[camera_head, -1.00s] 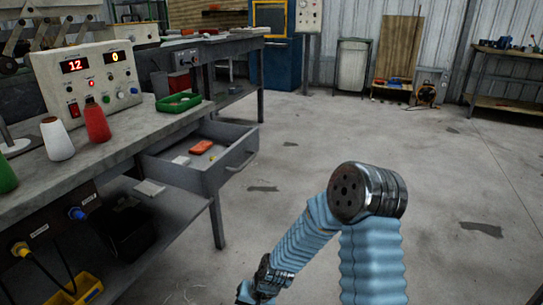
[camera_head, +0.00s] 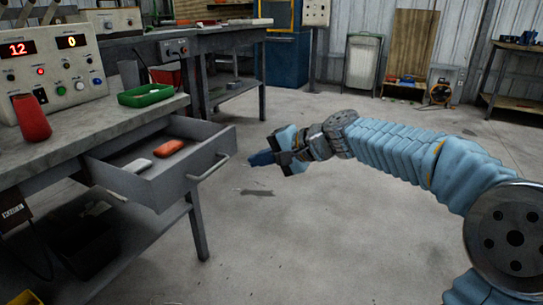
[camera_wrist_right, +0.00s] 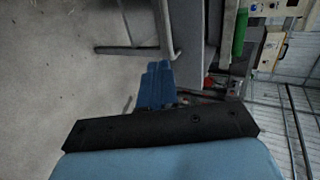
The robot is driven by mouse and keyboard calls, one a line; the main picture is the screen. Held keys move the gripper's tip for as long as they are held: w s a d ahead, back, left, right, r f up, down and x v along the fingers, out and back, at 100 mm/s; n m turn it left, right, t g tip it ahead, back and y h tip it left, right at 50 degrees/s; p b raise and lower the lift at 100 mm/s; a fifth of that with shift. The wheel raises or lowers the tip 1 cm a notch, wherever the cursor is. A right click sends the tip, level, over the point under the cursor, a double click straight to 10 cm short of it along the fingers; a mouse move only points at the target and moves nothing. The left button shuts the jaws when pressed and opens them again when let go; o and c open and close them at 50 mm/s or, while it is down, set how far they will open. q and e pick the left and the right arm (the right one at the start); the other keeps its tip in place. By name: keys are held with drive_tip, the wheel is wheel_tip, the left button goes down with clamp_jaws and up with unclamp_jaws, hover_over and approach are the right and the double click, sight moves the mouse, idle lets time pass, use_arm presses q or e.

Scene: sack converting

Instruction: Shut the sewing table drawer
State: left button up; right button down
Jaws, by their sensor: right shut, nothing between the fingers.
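The sewing table drawer (camera_head: 165,182) is grey and stands pulled open under the worktop of the sewing table (camera_head: 85,128). Its bar handle (camera_head: 209,168) is on the front panel, facing right. A red-orange item (camera_head: 169,148) and a pale item (camera_head: 138,166) lie inside it. My right gripper (camera_head: 256,158) is shut and empty, to the right of the handle with a gap between them. In the right wrist view, the blue fingertips (camera_wrist_right: 155,85) are together, and the handle (camera_wrist_right: 170,30) shows beyond them. My left gripper is not in view.
A table leg (camera_head: 197,225) stands below the drawer. The floor to the right is clear.

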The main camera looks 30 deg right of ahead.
use_arm(q)
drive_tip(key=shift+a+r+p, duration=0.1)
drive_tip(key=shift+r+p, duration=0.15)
drive_tip(key=shift+p, duration=0.05)
use_arm(e)
drive_tip(key=r+x, duration=0.1)
drive_tip(key=x, duration=0.7)
drive_tip(key=shift+w+a, duration=0.25)
drive_tip(key=shift+w, duration=0.05)
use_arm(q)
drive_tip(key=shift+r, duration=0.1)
